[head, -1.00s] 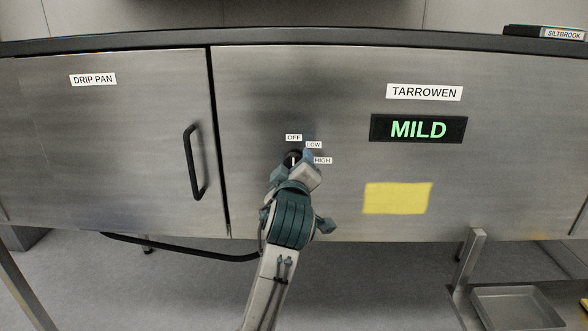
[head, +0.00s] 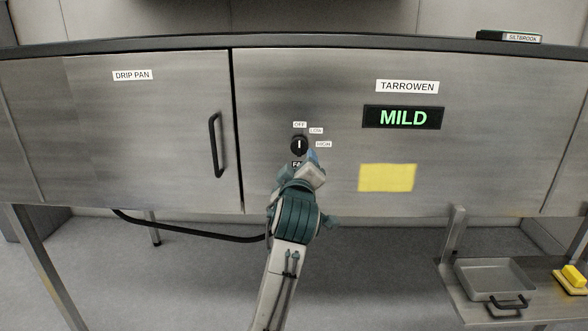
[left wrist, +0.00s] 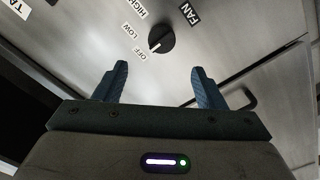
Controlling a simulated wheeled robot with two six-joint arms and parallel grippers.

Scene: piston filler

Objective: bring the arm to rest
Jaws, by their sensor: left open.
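My left gripper (head: 312,168) is in front of the steel panel, just below the black fan knob (head: 299,145). In the left wrist view its two blue fingers (left wrist: 159,80) are spread apart with nothing between them. The knob (left wrist: 160,40) shows beyond the fingertips, clear of them. Its white mark points toward the OFF label (head: 299,125). The FAN label is partly hidden by the gripper in the head view. My right gripper is not in view.
A display reading MILD (head: 403,117) and a yellow patch (head: 386,178) are right of the knob. A black door handle (head: 217,145) stands out at left. A grey tray (head: 495,278) and a yellow block (head: 573,276) are at lower right.

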